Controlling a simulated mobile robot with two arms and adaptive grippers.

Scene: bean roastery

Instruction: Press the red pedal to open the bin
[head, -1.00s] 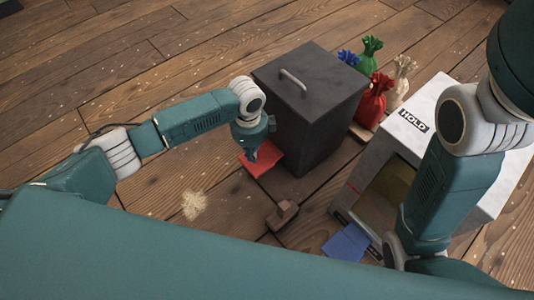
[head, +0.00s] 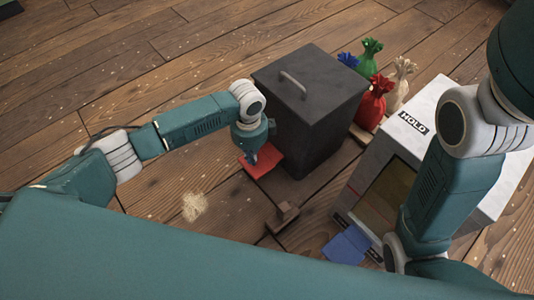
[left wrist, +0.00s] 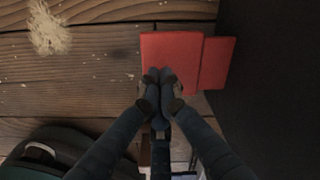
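The flat red pedal (head: 270,162) sits low at the left foot of the dark grey bin (head: 318,130). My left gripper (head: 248,158) points down at the pedal from the left. In the left wrist view its fingertips (left wrist: 159,76) are together with nothing between them, over the near part of the red pedal (left wrist: 170,48). They look to be touching it, but how firmly I cannot tell. A second red piece (left wrist: 215,62) lies beside it against the dark bin. My right gripper is out of view.
A white box marked HOLD (head: 455,130) stands right of the bin, with a blue pedal (head: 348,243) before it. Several tied bags (head: 375,100) stand behind the bin. A small wooden block (head: 283,217) and pale chaff (head: 194,207) lie on the floor.

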